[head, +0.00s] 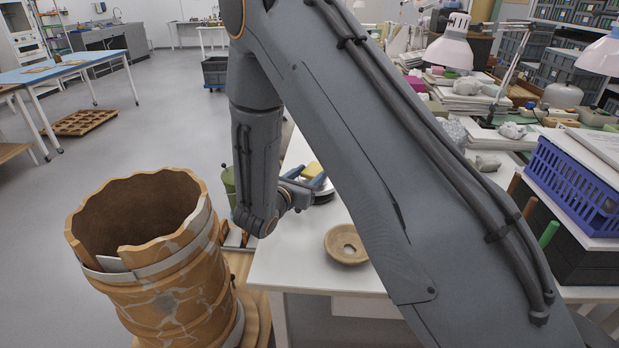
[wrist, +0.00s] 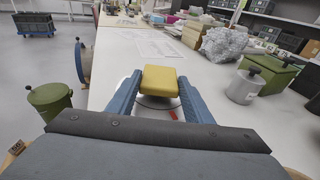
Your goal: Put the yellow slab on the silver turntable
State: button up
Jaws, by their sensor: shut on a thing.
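The yellow slab (wrist: 160,80) sits between the blue fingertips of my gripper (wrist: 160,88) in the wrist view. My gripper (head: 308,181) is shut on it. In the head view the slab (head: 313,168) shows in part behind a blue finger. The silver turntable (head: 325,197) is on the white table below my gripper, mostly hidden by the gripper and my arm. In the wrist view only part of a pale round surface with a dark curved edge shows under the slab. I cannot tell whether the slab touches the turntable.
A tan bowl-like ring (head: 347,245) lies on the white table (head: 290,250). A large cracked orange vessel (head: 165,270) stands at left. The wrist view shows a green bin (wrist: 50,100), a grey canister (wrist: 245,87), a green box (wrist: 265,72) and a grey crumpled lump (wrist: 224,44).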

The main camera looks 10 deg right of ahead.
jog(key=shift+f, duration=0.55)
jog(key=shift+f, duration=0.2)
jog(key=o, duration=1)
jog(key=shift+o, duration=0.2)
